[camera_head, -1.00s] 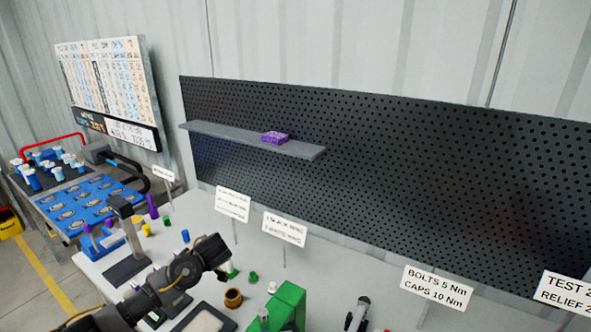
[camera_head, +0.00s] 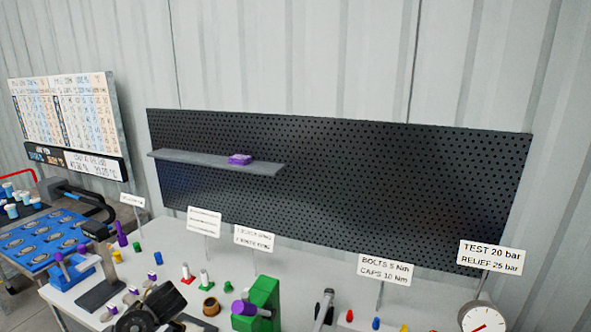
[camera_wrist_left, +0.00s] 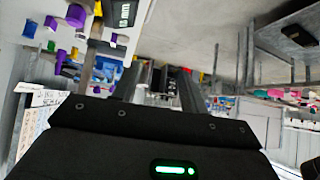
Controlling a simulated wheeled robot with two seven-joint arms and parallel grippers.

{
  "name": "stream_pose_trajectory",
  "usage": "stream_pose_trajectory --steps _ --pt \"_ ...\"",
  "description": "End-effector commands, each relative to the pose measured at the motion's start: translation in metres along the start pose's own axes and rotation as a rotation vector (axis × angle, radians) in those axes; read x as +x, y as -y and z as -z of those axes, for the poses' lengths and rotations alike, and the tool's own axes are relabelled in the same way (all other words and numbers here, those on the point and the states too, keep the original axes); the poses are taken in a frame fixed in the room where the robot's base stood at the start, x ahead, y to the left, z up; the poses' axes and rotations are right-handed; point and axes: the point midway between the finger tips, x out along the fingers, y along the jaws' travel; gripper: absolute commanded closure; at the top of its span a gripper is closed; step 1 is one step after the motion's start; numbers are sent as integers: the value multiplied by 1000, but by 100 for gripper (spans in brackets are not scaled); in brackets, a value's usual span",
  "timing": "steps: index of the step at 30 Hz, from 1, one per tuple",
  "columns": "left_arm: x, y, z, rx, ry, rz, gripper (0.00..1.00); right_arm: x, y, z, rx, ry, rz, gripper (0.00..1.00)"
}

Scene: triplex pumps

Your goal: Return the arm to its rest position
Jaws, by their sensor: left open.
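My left arm (camera_head: 150,308) shows at the bottom left of the head view as a dark jointed link low in front of the bench. Its gripper fingers cannot be made out there. In the left wrist view my left gripper (camera_wrist_left: 155,85) has its two dark fingers apart, with nothing seen between them. The wrist view is strongly tilted, with bench items beyond the fingers. My right gripper is in neither view.
The white bench (camera_head: 145,262) holds a green block (camera_head: 262,297), a brown ring (camera_head: 210,307), a blue rack (camera_head: 72,271) and a gauge (camera_head: 483,318).

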Motion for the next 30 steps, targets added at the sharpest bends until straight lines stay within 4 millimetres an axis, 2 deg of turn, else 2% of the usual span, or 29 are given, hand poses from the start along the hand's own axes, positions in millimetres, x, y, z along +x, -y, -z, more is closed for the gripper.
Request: stream_pose_trajectory --steps 8,14,17,20,21,24,30 --pt "-7 14 -56 206 90 -71 56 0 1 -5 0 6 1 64" --pt "-16 41 -114 434 188 -162 56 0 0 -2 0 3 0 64" --pt "-25 62 -148 580 251 -234 56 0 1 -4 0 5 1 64" --pt "-39 92 -186 745 320 -332 56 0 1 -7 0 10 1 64" --pt "-46 107 -202 818 347 -381 56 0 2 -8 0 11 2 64" --pt "-65 144 -230 977 395 -506 56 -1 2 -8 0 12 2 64" --pt "-91 197 -250 1168 412 -674 56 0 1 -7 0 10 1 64"
